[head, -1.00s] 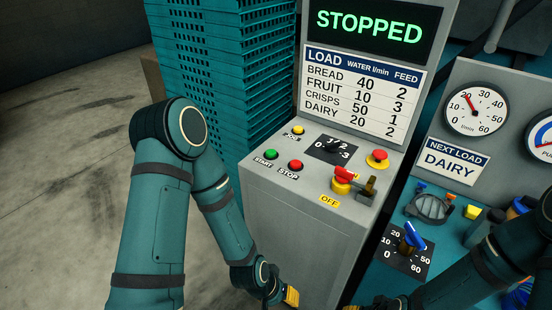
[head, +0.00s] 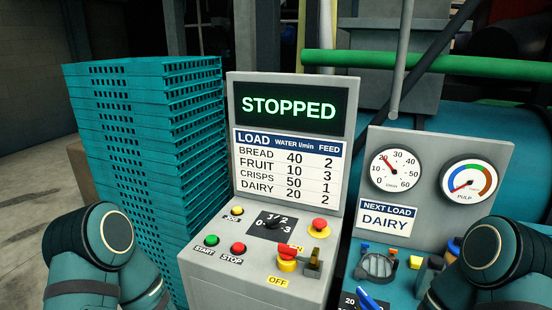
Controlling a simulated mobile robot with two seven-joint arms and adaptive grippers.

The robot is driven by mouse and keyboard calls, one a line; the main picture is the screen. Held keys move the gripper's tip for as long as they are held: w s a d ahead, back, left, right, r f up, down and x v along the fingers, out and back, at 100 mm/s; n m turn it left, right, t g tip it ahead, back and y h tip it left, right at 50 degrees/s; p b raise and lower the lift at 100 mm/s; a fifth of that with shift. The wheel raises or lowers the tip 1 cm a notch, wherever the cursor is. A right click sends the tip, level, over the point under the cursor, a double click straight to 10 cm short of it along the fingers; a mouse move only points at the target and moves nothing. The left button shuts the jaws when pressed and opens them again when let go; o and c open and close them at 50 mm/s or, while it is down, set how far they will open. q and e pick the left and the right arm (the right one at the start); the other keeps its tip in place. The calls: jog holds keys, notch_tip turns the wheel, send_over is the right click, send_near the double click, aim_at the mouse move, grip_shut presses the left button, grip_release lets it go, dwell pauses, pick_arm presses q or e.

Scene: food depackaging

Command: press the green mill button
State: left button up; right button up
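The round green START button (head: 211,240) sits at the front left of the sloping grey control panel (head: 225,268). The red STOP button (head: 238,248) is just to its right, and a yellow jog button (head: 237,210) is behind it. The screen (head: 292,107) above reads STOPPED in green. Only upper parts of my arms show, in the lower left and lower right corners. Both grippers are out of view, and nothing covers the green button.
Right of the buttons are a black feed knob (head: 272,223), a red emergency button (head: 319,224) and a red-handled switch (head: 287,253). A tall stack of teal crates (head: 150,150) stands left of the panel. Gauges (head: 397,170) and a blue-handled valve (head: 370,300) are at right.

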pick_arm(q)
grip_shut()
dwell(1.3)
